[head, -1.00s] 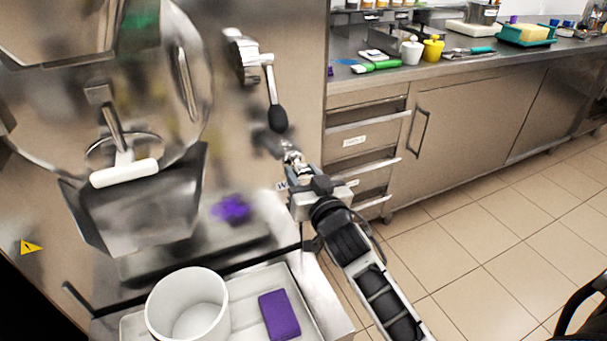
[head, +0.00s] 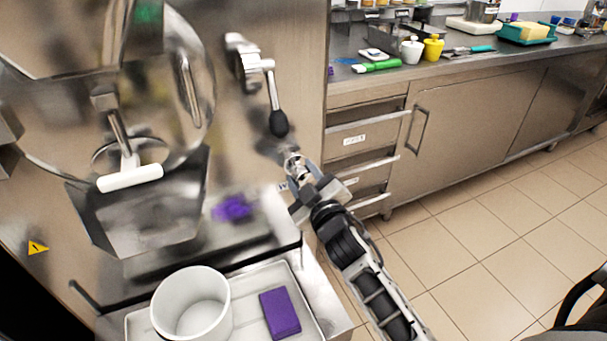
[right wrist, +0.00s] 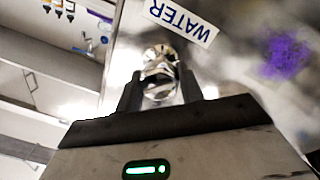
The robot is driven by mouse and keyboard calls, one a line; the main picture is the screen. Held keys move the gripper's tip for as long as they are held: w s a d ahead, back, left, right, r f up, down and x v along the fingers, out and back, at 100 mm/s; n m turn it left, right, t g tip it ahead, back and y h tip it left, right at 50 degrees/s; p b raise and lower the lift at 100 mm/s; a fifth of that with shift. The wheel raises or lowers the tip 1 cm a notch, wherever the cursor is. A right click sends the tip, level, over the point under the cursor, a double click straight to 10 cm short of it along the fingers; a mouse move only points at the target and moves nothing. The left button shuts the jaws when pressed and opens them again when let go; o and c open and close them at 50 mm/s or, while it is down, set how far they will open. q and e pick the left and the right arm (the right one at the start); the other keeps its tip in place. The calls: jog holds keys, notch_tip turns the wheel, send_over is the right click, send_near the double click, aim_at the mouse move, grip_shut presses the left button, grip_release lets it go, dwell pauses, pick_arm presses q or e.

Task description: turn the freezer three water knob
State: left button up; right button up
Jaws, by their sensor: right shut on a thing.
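The water knob (head: 293,164) is a small shiny metal knob on the freezer's steel front, low and to the right of the black-tipped lever. My right gripper (head: 300,182) is at the knob, its hand tilted. In the right wrist view the knob (right wrist: 158,72) sits between the two dark fingers of the gripper (right wrist: 160,92), which is shut on it. A white label reading WATER (right wrist: 181,20) is beside the knob in that view; in the head view it is mostly hidden by the gripper. My left gripper is not in view.
The black-tipped lever (head: 277,108) hangs just above the gripper. A white bucket (head: 191,305) and a purple sponge (head: 280,312) are in a tray below left. Drawers (head: 358,138) stand just right of the freezer.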

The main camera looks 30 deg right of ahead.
jog(key=shift+n, duration=2)
jog(key=o, duration=1)
jog(key=s, duration=0.5)
jog(key=s+b, duration=0.1)
jog(key=s, duration=0.4)
jog(key=s+a, duration=0.1)
jog(key=s, duration=0.5)
jog(key=shift+f, duration=0.35)
jog(key=shift+a+f, duration=0.1)
jog(key=shift+a, duration=0.05)
